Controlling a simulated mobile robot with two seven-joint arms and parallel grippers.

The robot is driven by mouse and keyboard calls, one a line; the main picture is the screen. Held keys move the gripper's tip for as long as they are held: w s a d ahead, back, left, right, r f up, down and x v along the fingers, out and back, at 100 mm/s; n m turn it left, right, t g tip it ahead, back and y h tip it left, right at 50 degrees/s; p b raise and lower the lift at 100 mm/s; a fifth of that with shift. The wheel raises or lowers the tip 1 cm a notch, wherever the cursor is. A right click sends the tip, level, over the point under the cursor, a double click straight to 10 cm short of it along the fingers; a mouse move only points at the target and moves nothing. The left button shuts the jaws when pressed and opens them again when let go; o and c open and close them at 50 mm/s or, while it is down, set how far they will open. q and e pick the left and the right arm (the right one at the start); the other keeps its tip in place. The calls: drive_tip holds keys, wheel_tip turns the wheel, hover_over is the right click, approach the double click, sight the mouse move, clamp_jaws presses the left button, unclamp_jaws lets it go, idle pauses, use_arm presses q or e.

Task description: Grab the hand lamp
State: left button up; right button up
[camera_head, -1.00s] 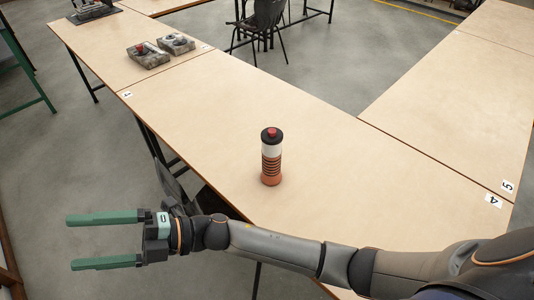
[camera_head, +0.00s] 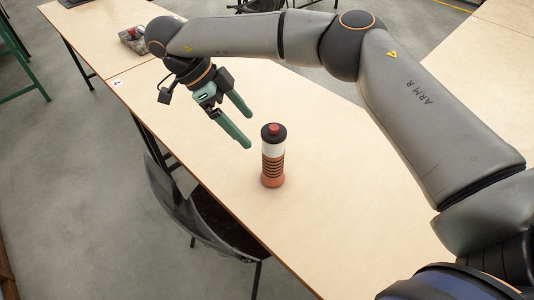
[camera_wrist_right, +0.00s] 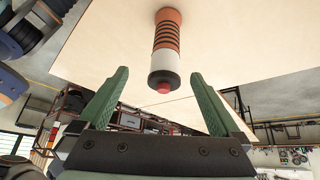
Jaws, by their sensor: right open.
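The hand lamp (camera_head: 272,160) stands upright on the wooden table. It has an orange ribbed lower part, a white band and a black top with a red button. My right gripper (camera_head: 248,130) is open and empty, above the table to the upper left of the lamp in the head view, its green fingers pointing down toward the lamp's side. In the right wrist view the lamp (camera_wrist_right: 165,50) shows upside down beyond the two spread fingers (camera_wrist_right: 155,100), centred between them and apart from them. My left gripper is not in view.
The table top (camera_head: 330,220) around the lamp is clear. A dark chair (camera_head: 205,215) stands at the table's near left edge. A grey block with a red part (camera_head: 132,38) lies on the far table, partly hidden by my right arm.

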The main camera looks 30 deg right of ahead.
sight(264, 136)
drive_tip(key=shift+h, duration=0.3)
drive_tip(key=x, duration=0.4)
drive_tip(key=d+x, duration=0.1)
drive_tip(key=x, duration=0.1)
drive_tip(key=shift+w+d, duration=0.15)
drive_tip(key=shift+w+a+f+p+x, duration=0.1)
drive_tip(key=shift+w+a+p+x, duration=0.1)
drive_tip(key=shift+x, duration=1.15)
drive_tip(key=shift+w+a+f+p+x, duration=0.1)
drive_tip(key=shift+f+p+x, duration=0.05)
drive_tip(key=shift+x, duration=1.2)
clamp_jaws()
